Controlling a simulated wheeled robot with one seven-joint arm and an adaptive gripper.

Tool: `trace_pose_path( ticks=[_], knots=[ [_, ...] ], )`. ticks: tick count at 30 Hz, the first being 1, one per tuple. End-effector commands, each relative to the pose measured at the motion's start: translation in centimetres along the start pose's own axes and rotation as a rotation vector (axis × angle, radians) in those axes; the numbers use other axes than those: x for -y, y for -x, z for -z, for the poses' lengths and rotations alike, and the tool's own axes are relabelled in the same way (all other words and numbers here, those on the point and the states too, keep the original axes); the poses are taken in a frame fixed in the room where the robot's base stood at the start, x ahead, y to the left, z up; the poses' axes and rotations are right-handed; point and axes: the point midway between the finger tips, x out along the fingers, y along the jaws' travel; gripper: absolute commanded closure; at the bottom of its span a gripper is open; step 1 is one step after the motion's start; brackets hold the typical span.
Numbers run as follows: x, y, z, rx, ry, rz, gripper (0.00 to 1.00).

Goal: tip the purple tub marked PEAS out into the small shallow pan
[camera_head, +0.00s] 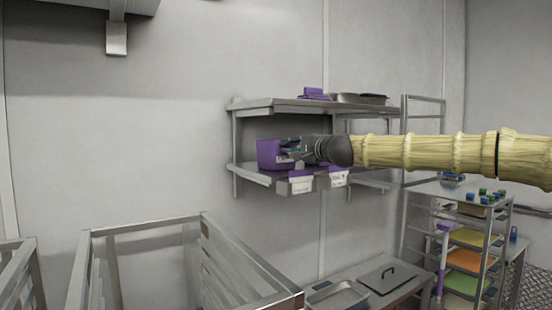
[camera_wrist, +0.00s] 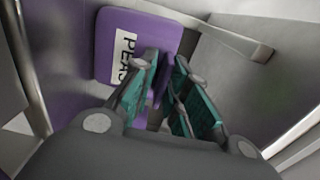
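The purple tub (camera_head: 268,152) stands at the left end of the middle wall shelf in the head view. In the wrist view the tub (camera_wrist: 112,68) fills the upper left, and its white label reads PEAS. My gripper (camera_head: 290,153) is at the tub's right side. A shallow metal pan (camera_head: 338,299) sits on the low bench, cut off by the bottom edge.
The middle shelf (camera_head: 252,175) carries purple-and-white labels along its front. The upper shelf (camera_head: 270,104) runs close above the tub and my gripper. A flat lid with a handle (camera_head: 386,279) lies right of the pan. A rack with coloured boards (camera_head: 468,259) stands at right, metal rails (camera_head: 150,226) at left.

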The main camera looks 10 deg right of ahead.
Motion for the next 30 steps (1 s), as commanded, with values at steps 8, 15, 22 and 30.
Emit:
trace_pose_path(
  ticks=[8, 15, 22, 30],
  knots=[
    [-0.2, 0.2, 0.3, -0.003, -0.001, -0.002, 1.0],
    [0.5, 0.1, 0.1, -0.001, 0.0, 0.002, 1.0],
    [2.1, 0.2, 0.2, -0.003, 0.0, 0.003, 1.0],
    [4.1, 0.2, 0.1, -0.002, 0.0, 0.004, 1.0]
  ],
)
